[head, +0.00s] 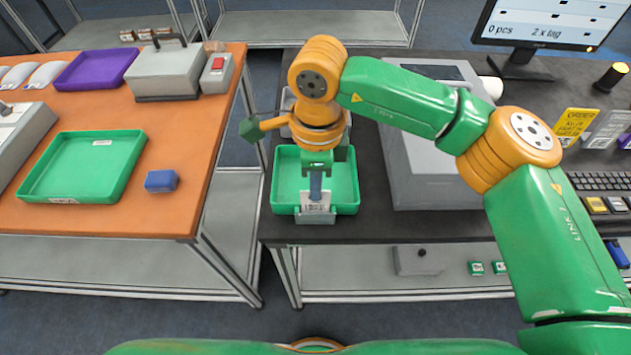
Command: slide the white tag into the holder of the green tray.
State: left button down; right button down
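A green tray (345,203) stands on the dark table. A grey holder (315,218) is at the middle of its front wall. The white tag (317,205), with dark print, is upright at this holder, its lower edge at or behind the holder's rim; I cannot tell how deep it sits. My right gripper (316,190) points down over the tray's front, and its fingers look shut on the tag's upper part. The wrist hides the back of the tray. My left gripper is not in view.
A grey machine (435,185) stands right of the tray. On the orange table (130,222) at the left are another green tray (85,165), a blue block (161,181), a purple tray (95,68) and a grey box (165,72). A gap separates the two tables.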

jog(key=shift+a, duration=0.1)
jog(key=c, duration=1)
grip_release()
notch_tip(320, 180, up, 7)
jog(key=shift+r+b, duration=0.1)
jog(key=shift+b, duration=0.4)
jog(key=shift+s, duration=0.1)
